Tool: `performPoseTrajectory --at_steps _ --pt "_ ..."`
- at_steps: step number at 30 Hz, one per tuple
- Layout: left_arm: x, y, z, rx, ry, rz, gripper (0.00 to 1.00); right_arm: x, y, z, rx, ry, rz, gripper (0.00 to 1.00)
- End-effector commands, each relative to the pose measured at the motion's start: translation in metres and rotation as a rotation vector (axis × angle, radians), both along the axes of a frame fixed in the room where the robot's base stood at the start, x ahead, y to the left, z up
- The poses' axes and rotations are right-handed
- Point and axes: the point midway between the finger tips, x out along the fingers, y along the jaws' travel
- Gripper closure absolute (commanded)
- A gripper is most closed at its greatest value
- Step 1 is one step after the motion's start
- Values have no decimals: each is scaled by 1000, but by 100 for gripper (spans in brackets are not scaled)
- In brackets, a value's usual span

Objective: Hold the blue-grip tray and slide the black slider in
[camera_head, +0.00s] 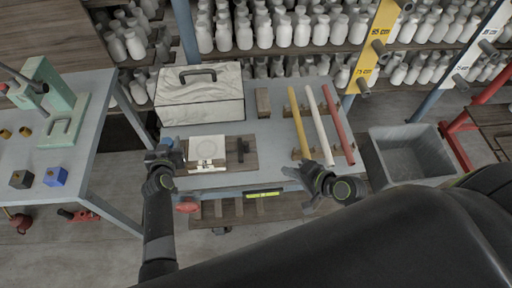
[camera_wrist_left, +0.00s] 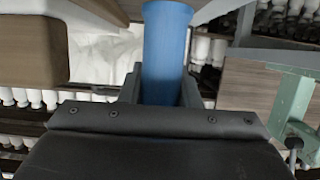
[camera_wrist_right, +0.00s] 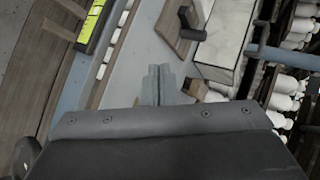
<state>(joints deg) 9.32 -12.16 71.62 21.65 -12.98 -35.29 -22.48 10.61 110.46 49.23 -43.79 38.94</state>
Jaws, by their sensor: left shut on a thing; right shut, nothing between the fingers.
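The blue grip (camera_head: 167,141) of the tray stands at the left of the work table. My left gripper (camera_head: 170,157) is shut on it, and the left wrist view shows the blue grip (camera_wrist_left: 167,50) between its fingers. The brown wooden tray (camera_head: 189,169) carries a pale square plate (camera_head: 207,148) with a round mark. The black slider (camera_head: 240,149) is at the right part of the wooden board, right of the pale plate; it also shows in the right wrist view (camera_wrist_right: 188,19). My right gripper (camera_head: 306,172) is shut and empty, right of the slider and apart from it. It shows in the right wrist view (camera_wrist_right: 158,85).
A marbled box (camera_head: 200,100) with a dark handle stands behind the tray. Yellow (camera_head: 299,123), white (camera_head: 320,125) and red (camera_head: 338,125) bars lie at the right. A grey bin (camera_head: 408,154) is beyond the table's right edge. Table surface is clear between slider and bars.

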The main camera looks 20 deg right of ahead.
Motion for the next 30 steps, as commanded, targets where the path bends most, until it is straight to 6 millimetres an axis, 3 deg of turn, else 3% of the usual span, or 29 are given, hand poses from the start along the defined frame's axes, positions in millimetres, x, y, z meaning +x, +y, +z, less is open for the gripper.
performPoseTrajectory --at_steps 3,8,25,30 --pt "-3 0 -6 -4 14 -1 100 5 -2 27 42 -32 0 100" --pt "-3 0 -6 -3 14 -1 100 10 0 40 70 -47 -1 100" --pt "-3 0 -6 -3 15 -1 100 83 43 -9 71 -47 0 100" --pt "-3 0 -6 -3 15 -1 100 104 56 -8 71 -49 0 100"
